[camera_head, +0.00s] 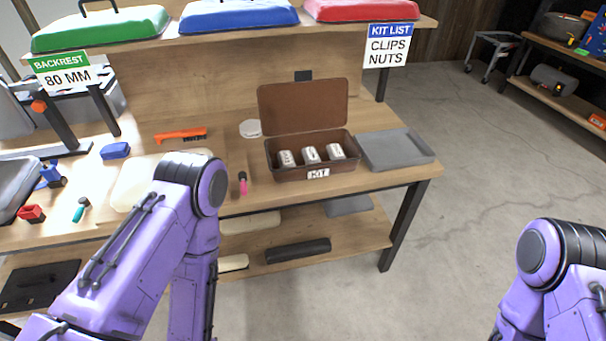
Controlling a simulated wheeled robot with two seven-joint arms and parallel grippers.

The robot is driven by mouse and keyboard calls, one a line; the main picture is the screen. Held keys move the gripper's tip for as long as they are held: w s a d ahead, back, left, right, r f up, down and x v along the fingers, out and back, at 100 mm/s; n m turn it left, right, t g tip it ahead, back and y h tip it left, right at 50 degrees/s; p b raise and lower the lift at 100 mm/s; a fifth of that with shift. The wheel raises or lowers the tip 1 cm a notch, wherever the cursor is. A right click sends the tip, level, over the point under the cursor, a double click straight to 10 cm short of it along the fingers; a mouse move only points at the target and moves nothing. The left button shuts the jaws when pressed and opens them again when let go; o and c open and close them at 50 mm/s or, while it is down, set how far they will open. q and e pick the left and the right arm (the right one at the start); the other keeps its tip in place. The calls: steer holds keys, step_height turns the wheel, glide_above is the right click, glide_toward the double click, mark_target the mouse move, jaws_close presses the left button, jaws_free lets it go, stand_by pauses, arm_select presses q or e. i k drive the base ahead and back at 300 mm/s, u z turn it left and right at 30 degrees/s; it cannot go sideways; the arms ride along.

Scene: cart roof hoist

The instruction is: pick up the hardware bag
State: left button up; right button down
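An open brown box (314,174) with a "KIT" label stands on the wooden workbench, its lid raised at the back. In it three small white packets with dark marks sit in a row: a left one (286,158), a middle one (310,155) and a right one (336,151). They may be hardware bags; their print is too small to read. My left arm shows bent in front of the bench, left of the box, and my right arm is at the lower right, away from the bench. Neither gripper shows.
A grey tray (424,160) lies right of the box. A pink-and-black tool (243,184), an orange brush (180,135) and a white round item (250,128) lie to its left. A shelf with green, blue and red cases overhangs the back.

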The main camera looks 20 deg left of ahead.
mark_target(309, 154)
steer(key=z, duration=0.05)
steer(key=k, duration=0.85)
steer(key=u, duration=0.65)
steer(key=i, duration=1.45)
steer(key=z, duration=0.75)
